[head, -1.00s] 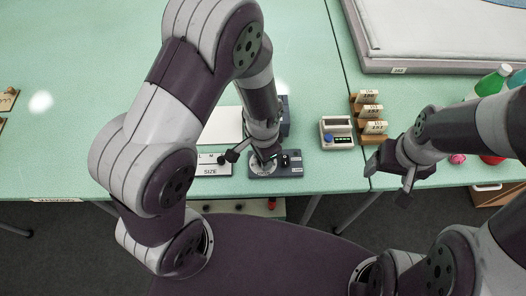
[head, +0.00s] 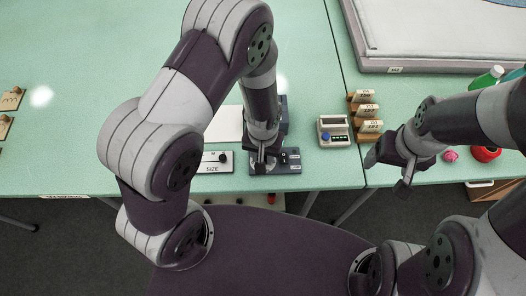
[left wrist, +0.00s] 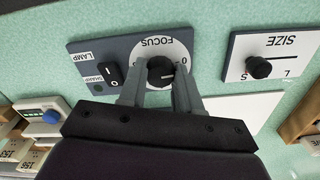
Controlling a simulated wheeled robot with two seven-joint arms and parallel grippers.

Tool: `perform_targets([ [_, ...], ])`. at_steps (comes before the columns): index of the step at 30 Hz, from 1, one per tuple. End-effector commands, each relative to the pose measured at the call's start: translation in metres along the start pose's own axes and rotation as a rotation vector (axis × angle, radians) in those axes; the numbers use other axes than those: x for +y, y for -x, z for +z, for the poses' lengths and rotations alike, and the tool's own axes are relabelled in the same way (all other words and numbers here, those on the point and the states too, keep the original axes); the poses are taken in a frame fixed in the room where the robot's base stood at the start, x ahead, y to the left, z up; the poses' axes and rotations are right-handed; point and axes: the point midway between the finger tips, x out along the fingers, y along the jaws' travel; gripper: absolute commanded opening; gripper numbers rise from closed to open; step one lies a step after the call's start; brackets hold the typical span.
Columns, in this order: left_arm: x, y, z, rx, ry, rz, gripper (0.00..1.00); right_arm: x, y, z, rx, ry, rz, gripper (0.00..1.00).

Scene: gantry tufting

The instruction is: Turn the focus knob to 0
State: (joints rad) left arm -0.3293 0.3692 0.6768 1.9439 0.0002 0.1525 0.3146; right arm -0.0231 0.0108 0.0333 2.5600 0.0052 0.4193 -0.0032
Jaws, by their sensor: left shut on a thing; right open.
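The focus knob (left wrist: 160,71) is black and round, on a white dial (left wrist: 151,46) marked FOCUS, with a 0 at the dial's right side in the left wrist view. The dial is on a dark panel (left wrist: 84,50), also seen in the head view (head: 289,169). My left gripper (left wrist: 158,86) is shut on the knob, one finger on each side. In the head view the left gripper (head: 261,162) covers most of the dial. A pale mark shows on the knob, seeming to point right toward the 0 side. My right gripper (head: 392,178) is open and empty, near the table's front edge.
A small device with a display (head: 334,130) and wooden holders with numbered cards (head: 366,111) stand to the right.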

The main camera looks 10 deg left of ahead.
Motion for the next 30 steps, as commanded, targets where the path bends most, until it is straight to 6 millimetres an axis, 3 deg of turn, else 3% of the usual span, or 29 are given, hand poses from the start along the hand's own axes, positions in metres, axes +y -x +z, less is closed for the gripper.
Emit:
perform_targets([
  [22,0.0004,0.0011,-0.0018,0.004,0.088,0.002,0.03,0.0000,0.0037,-0.0004,0.000,0.000,0.000,0.78],
  [23,0.0005,0.0011,-0.0018,0.005,0.088,0.002,0.36,0.0000,0.0037,-0.0005,0.000,0.000,0.000,0.78],
  [25,0.0004,0.0011,-0.0017,0.004,0.087,0.002,0.59,0.0000,0.0037,-0.0005,0.000,0.000,0.000,0.78],
  [30,0.0003,0.0006,-0.0010,0.002,0.087,0.001,0.59,0.0000,0.0036,-0.0004,0.000,0.000,0.000,0.78],
])
